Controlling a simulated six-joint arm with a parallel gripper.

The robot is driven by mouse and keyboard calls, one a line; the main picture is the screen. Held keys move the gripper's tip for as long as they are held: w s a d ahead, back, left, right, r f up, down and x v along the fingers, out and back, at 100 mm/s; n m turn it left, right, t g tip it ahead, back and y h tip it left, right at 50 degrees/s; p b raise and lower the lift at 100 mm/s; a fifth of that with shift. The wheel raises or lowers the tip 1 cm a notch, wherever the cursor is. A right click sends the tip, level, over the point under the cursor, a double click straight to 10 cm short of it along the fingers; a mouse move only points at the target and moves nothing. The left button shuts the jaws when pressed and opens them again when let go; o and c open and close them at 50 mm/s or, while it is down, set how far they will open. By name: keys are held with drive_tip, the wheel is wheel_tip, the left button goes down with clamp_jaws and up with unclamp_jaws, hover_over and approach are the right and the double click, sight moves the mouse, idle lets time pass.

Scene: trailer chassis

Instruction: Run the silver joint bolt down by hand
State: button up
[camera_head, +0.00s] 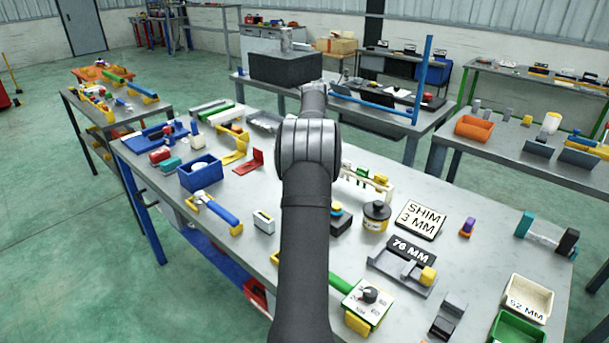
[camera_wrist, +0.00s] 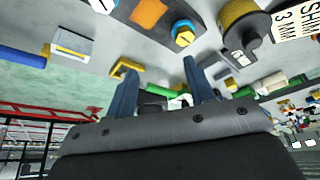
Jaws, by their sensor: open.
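My gripper (camera_wrist: 158,66) shows in the wrist view as a wide dark body with two blue-grey fingers. The fingers stand apart, and I see nothing held between their tips. In the head view my arm reaches from the bottom edge over the grey workbench (camera_head: 480,215); the fingers cannot be told apart there. I cannot pick out the silver joint bolt for certain in either view. My arm hides a strip in the middle of the bench.
The bench is crowded. Near my arm stand a yellow-and-black jar (camera_head: 376,216), a SHIM 3 MM sign (camera_head: 420,219), a dial box (camera_head: 367,300) and a 76 MM holder (camera_head: 402,272). A blue bin (camera_head: 200,175) stands left. Some bare bench shows at the right.

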drive_tip(key=s+d+r, duration=0.2)
drive_tip(key=d, duration=0.1)
drive_tip(key=shift+s+d+r, duration=0.15)
drive_tip(key=shift+d+r, duration=0.1)
drive_tip(key=shift+d, duration=0.05)
drive_tip(key=s+a+r+m+t+y, duration=0.15)
drive_tip(key=a+m+t, duration=0.25)
drive_tip(key=m, duration=1.4)
drive_tip(key=s+a+r+m+t, duration=0.1)
drive_tip(key=a+r+m+t, duration=0.3)
drive_tip(key=m, duration=1.4)
drive_tip(key=shift+t, duration=0.4)
drive_tip(key=x, duration=1.8)
drive_tip(key=shift+w+f, duration=0.1)
drive_tip(key=shift+f, duration=0.3)
drive_tip(key=shift+c, duration=0.2)
